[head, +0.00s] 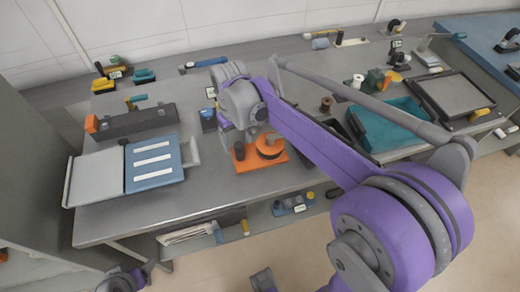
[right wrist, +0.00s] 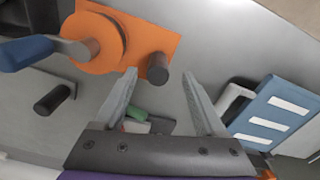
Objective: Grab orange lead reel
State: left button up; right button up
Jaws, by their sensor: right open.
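The orange lead reel (head: 268,147) is a round orange disc on a flat orange plate with a dark grey post (head: 239,151), near the bench's front edge. In the right wrist view the reel (right wrist: 90,40) is at the upper left and the post (right wrist: 158,69) stands at the plate's edge. My right gripper (right wrist: 160,75) is open, with its fingertips to either side of the post in that view and nothing visibly gripped. In the head view my right arm partly hides this gripper above the reel. Dark parts that may be my left gripper show at the lower left; its jaws are unclear.
A blue-and-white panel board (head: 155,163) lies at the left. A dark toolbox (head: 138,122) stands behind it. A teal tray (head: 388,125) is at the right. A small blue item (head: 208,118) sits close behind the reel. Bare bench lies between the board and the reel.

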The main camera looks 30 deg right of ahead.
aim_at(240, 153)
jog(key=shift+d+f, duration=0.15)
jog(key=shift+f, duration=3.05)
grip_shut()
